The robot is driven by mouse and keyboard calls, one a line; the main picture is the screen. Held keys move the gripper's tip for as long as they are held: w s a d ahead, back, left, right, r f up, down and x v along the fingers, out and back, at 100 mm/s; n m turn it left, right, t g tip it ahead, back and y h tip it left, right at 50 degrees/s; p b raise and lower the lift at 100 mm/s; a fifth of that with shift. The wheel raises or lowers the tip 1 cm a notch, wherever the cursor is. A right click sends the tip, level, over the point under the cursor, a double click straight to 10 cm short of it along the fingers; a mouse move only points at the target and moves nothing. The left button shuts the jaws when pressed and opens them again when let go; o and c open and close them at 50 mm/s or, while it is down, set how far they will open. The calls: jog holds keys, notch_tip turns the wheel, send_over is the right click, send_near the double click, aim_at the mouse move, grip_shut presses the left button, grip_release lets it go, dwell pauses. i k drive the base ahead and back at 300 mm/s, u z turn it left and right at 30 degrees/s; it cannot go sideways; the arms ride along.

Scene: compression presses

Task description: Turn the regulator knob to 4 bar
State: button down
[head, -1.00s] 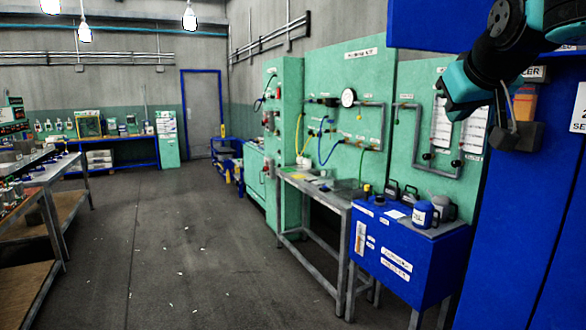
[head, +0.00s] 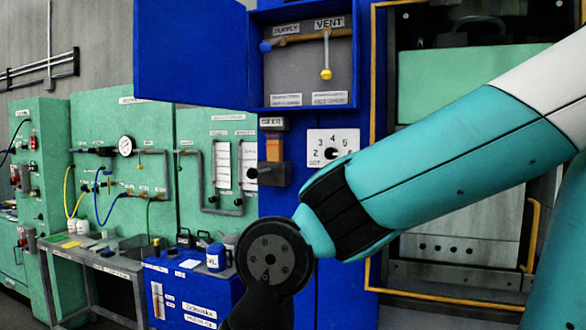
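In the head view a white dial plate (head: 347,137) with the numbers 2 to 6 is on the blue front, right of centre. The regulator knob (head: 332,154), small and black, is at its lower middle. I cannot tell which number it points to. My teal and white arm crosses the right half of the picture, and its dark wrist joint is below and left of the dial. The arm's upper edge passes close under the plate in the picture. My gripper is not visible; the dark wrist part runs off the bottom edge.
An open blue cabinet (head: 254,60) with SUPPLY and VENT labels is above the dial, its door (head: 188,50) swung out left. A dark block (head: 273,174) sticks out left of the dial. A round gauge (head: 126,145) is on the green panel. A yellow-framed press stands right.

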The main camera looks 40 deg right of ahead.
aim_at(331, 153)
jog(key=z, duration=1.1)
